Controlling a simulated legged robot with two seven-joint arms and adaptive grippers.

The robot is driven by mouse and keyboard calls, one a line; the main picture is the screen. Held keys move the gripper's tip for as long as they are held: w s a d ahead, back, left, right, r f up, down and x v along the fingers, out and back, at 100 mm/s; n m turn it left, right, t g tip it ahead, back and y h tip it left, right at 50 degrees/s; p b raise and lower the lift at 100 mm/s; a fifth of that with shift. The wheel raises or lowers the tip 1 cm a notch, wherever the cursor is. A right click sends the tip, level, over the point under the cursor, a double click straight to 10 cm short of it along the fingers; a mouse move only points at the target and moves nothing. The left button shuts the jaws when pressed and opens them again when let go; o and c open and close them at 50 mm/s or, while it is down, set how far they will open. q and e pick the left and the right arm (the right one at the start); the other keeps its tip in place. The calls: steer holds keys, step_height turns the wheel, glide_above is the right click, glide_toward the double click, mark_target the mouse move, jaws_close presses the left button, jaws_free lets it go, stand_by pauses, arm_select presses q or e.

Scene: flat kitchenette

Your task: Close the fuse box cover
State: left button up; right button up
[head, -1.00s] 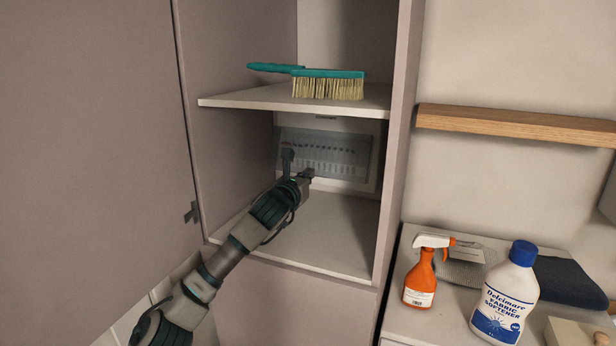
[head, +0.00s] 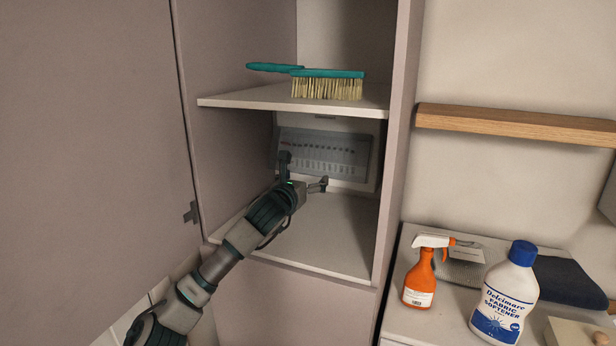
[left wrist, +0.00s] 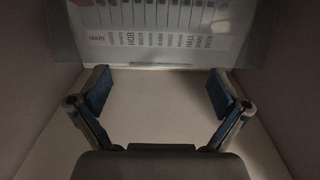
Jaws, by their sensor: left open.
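The fuse box (head: 362,185) is on the back wall of the cupboard's lower compartment. Its see-through cover (head: 345,142) lies over the rows of switches and labels; I cannot tell whether it is fully flush. The cover also shows at the top of the left wrist view (left wrist: 215,50), with its lower edge just beyond my fingers. My left gripper (head: 304,172) is inside the compartment, open and empty, in front of the lower part of the box. In the left wrist view (left wrist: 158,92) its blue-padded fingers are wide apart. Contact with the cover cannot be made out. My right gripper is not seen.
A shelf (head: 230,98) with a green brush (head: 328,86) lies above my arm. The cupboard's open door (head: 90,150) fills the left. On the right counter stand an orange spray bottle (head: 420,280) and a softener bottle (head: 505,300). The compartment floor (head: 335,235) is clear.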

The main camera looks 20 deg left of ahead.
arm_select(q)
steer(key=s, duration=1)
steer(key=shift+s, duration=0.1)
